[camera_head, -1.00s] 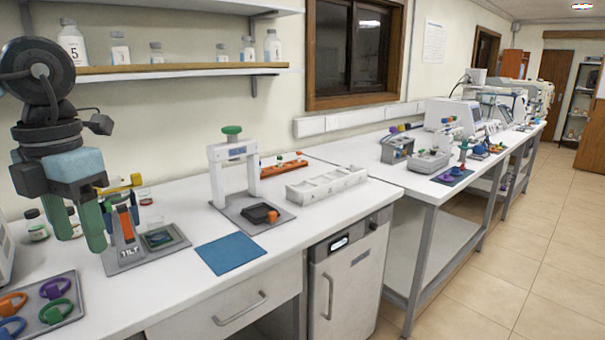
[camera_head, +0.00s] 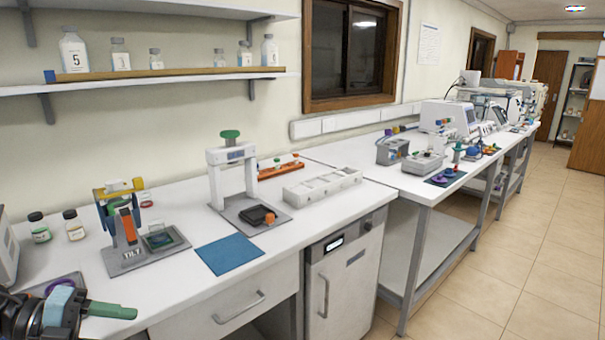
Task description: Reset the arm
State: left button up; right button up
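My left gripper (camera_head: 112,312) is low in the bottom left corner of the head view, with its green fingers pointing right. It is beside the front edge of the white bench (camera_head: 180,290) and partly covers the tray (camera_head: 60,285) of coloured rings there. Only part of the gripper shows, and the gap between its fingers cannot be made out. I see nothing held in it. My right gripper is out of view.
A tilt device (camera_head: 130,235) stands behind the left gripper, with two small bottles (camera_head: 74,225) to its left. A blue mat (camera_head: 230,254), a white press frame (camera_head: 232,180) and a white rack (camera_head: 322,186) stand further right. A bottle shelf (camera_head: 180,74) hangs above.

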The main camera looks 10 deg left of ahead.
pick_arm(q)
jog(key=s+d+f+n+t+y+p, duration=0.1)
jog(key=s+f+n+t+y, duration=0.3)
jog(key=f+n, duration=0.55)
jog(key=s+f+n+t+y+p, duration=0.1)
jog(key=s+f+n+t+y, duration=0.3)
jog(key=f+n, duration=0.55)
jog(key=s+d+f+n+g+y, duration=0.1)
jog(key=s+d+f+n+g, duration=0.4)
jog(key=s+d+f, duration=0.8)
jog(key=s+d+n, duration=0.3)
jog(key=shift+s+d+f+y+p, duration=0.2)
jog(key=shift+d+y+p, duration=0.1)
jog(key=shift+y, duration=0.1)
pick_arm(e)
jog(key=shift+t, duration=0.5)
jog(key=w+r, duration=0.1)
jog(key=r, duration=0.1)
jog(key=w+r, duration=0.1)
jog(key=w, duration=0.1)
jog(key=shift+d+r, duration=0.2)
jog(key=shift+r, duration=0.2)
